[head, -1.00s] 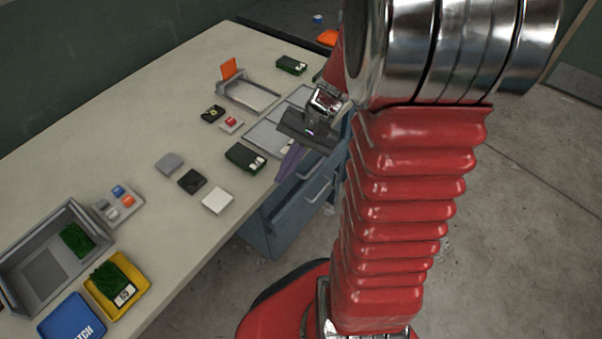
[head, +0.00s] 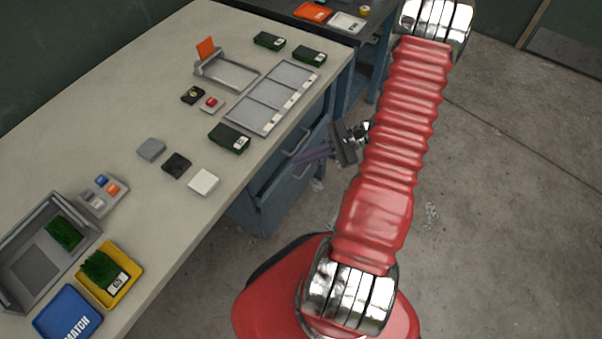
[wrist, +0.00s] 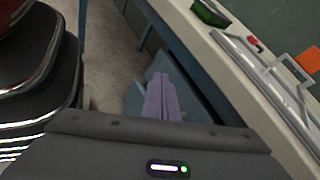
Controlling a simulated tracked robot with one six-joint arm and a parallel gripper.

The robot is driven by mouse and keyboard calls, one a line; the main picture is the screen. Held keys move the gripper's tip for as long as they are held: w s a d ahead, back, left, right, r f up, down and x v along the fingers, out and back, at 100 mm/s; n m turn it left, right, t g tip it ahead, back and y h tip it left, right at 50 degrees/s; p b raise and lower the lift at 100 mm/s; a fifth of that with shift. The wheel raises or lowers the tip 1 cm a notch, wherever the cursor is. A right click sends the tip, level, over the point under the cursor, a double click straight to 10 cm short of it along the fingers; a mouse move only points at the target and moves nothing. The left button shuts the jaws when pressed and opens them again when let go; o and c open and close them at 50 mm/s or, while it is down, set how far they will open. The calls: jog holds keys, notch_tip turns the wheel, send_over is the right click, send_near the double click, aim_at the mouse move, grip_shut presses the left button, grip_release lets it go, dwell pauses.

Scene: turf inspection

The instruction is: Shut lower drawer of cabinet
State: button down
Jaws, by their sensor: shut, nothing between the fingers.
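The blue-grey cabinet (head: 262,205) stands under the right edge of the table, with its drawer fronts facing right. An upper drawer handle (head: 298,141) shows just under the table edge. The lower drawer front is partly hidden behind my fingers, and I cannot tell how far out it stands. My gripper (head: 297,160) is shut and empty, its purple fingers pointing left at the cabinet front. In the wrist view, my shut fingers (wrist: 160,78) lie over blue-grey cabinet panels (wrist: 196,92). I cannot tell whether they touch.
The table (head: 130,120) carries a divided grey tray (head: 262,107), dark boxes, small blocks, a grey bin (head: 22,222), a yellow tray (head: 134,285) and a blue tray (head: 68,312). A dark bench (head: 290,8) stands behind. Concrete floor (head: 490,220) is open to the right.

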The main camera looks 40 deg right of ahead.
aim_at(292, 169)
jog(key=s+d+f+m+t+h, duration=0.3)
jog(key=d+f+m+t, duration=0.1)
jog(key=f, duration=0.5)
jog(key=s+d+f+m+t+h, duration=0.3)
jog(key=f+m+t, duration=0.3)
jog(key=f+m, duration=0.2)
jog(key=shift+s+d+f+m+t, duration=0.4)
jog(key=shift+s+f, duration=0.35)
jog(key=shift+f, duration=0.05)
jog(key=shift+x, duration=7)
jog(key=shift+d, duration=0.1)
